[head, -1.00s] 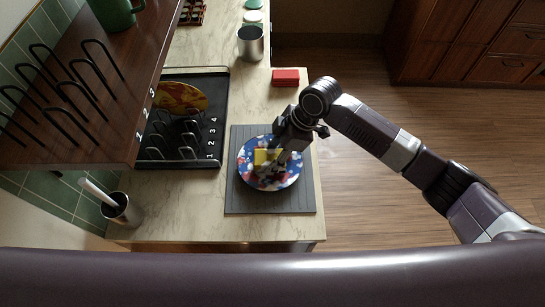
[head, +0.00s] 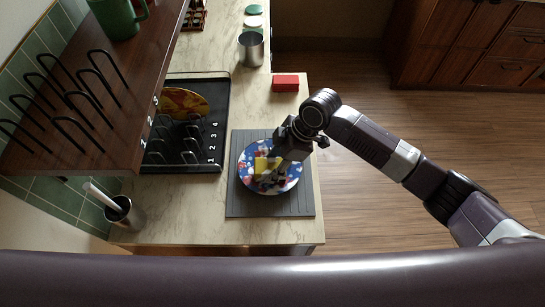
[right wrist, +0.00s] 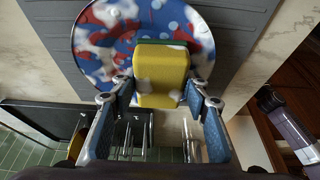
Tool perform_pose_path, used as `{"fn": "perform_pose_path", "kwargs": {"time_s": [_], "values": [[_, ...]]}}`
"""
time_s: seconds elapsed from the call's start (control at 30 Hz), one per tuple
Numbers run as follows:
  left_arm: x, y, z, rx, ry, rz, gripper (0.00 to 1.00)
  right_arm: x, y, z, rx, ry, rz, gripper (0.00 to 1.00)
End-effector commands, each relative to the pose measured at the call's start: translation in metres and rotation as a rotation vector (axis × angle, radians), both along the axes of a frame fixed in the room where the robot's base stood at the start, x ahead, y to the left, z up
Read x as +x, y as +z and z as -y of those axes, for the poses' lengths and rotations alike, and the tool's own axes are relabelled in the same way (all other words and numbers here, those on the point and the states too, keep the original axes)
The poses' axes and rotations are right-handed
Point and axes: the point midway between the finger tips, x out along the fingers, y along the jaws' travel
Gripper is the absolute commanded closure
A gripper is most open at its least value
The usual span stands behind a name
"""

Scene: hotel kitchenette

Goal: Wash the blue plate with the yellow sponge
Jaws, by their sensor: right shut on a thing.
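The blue plate (head: 287,184), patterned with red and white, lies on a grey ribbed mat (head: 242,207) on the counter; it also shows in the right wrist view (right wrist: 100,42). My right gripper (head: 274,168) is over the plate and shut on the yellow sponge (head: 262,166). In the right wrist view the sponge (right wrist: 161,72) sits between the fingertips, with its green side toward the plate and white patches on it. It seems to touch the plate, though the contact is hidden. My left gripper is not in view.
A black rack (head: 222,90) with numbered slots holds an orange plate (head: 184,103) left of the mat. A wooden shelf (head: 110,135) with wire holders overhangs the left. A red block (head: 286,83), a metal cup (head: 251,47) and a utensil holder (head: 125,215) stand on the counter.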

Motion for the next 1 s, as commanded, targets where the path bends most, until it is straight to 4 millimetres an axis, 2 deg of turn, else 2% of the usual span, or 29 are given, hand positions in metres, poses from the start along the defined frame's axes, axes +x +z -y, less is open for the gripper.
{"fn": "perform_pose_path", "kwargs": {"time_s": [0.4, 0.57, 0.67, 0.87, 1.0], "values": [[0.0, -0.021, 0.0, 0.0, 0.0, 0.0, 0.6, 0.036, -0.005, 0.0, 0.001, -0.002, 0.001, 0.77], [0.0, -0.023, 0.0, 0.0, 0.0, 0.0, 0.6, 0.042, -0.004, 0.0, -0.001, -0.002, 0.001, 0.77], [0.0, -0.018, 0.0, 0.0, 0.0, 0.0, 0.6, 0.039, -0.001, 0.001, -0.001, -0.001, 0.0, 0.77], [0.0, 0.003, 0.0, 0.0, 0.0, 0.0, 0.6, 0.019, 0.003, 0.001, -0.001, 0.0, -0.003, 0.77], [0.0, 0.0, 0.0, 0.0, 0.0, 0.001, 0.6, 0.007, -0.001, 0.001, -0.001, 0.0, -0.001, 0.77]]}}
